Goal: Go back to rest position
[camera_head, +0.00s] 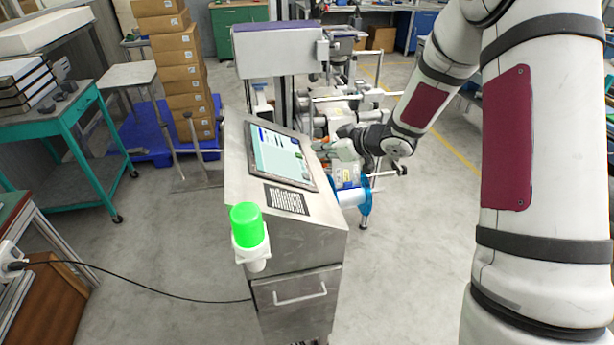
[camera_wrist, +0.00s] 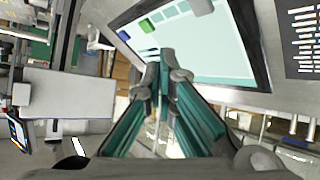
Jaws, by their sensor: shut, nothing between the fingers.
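My gripper (camera_head: 330,149) is at the end of my white arm, beside the right edge of the console's touchscreen (camera_head: 282,156) in the head view. In the wrist view its two teal-padded fingers (camera_wrist: 163,75) come together at the tips, shut with nothing between them. The lit touchscreen (camera_wrist: 205,40) lies just beyond the fingertips there. I cannot tell whether the fingertips touch it.
The steel console (camera_head: 290,245) has a green light (camera_head: 247,226) on its near corner. A machine with rollers and a blue-rimmed reel (camera_head: 364,195) stands behind my gripper. Stacked cardboard boxes (camera_head: 178,62) and a teal table (camera_head: 60,125) are on the left. The floor around is open.

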